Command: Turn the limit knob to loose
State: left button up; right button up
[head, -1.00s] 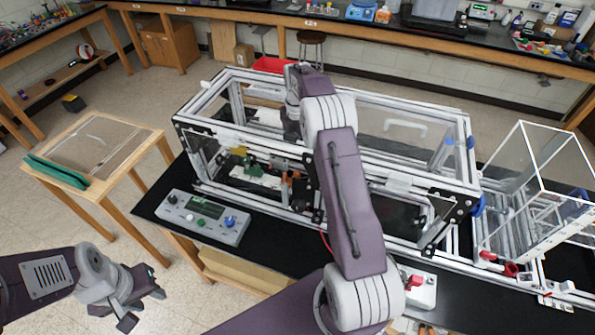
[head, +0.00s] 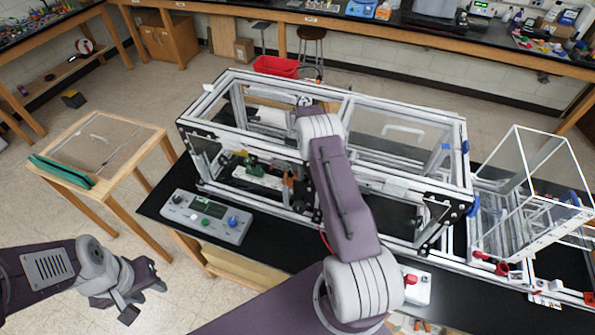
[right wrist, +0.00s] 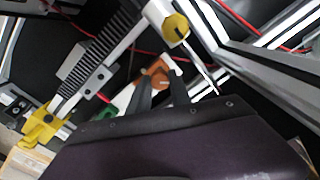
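An orange-brown knob-like part (right wrist: 157,76) shows just beyond my right fingertips in the right wrist view. A yellow round knob (right wrist: 176,26) sits on a rail end above it. No label is readable, so I cannot tell which is the limit knob. My right gripper (right wrist: 162,84) has its two dark fingers apart, pointing at the orange part; contact is unclear. In the head view my right arm reaches over the extrusion frame (head: 452,180) and hides its gripper. My left gripper (head: 146,292) hangs open and empty at lower left.
A grey control box (head: 178,216) with a small screen and several knobs stands on the black bench, left of the frame. Frame bars and red wires (right wrist: 145,50) crowd my right gripper. A wooden table (head: 110,178) stands at left. Open floor surrounds my left gripper.

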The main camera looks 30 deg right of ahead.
grip_shut()
jog(key=n+b, duration=0.1)
jog(key=b, duration=0.1)
jog(key=n+b, duration=0.1)
jog(key=n, duration=0.1)
jog(key=shift+w+f+b, duration=0.1)
jog(key=shift+f+b, duration=0.15)
jog(key=shift+b, duration=0.1)
jog(key=shift+r+n, duration=0.25)
jog(key=shift+n, duration=0.55)
jog(key=shift+r, duration=0.1)
jog(key=o, duration=0.7)
grip_release()
jog(key=shift+o, duration=0.2)
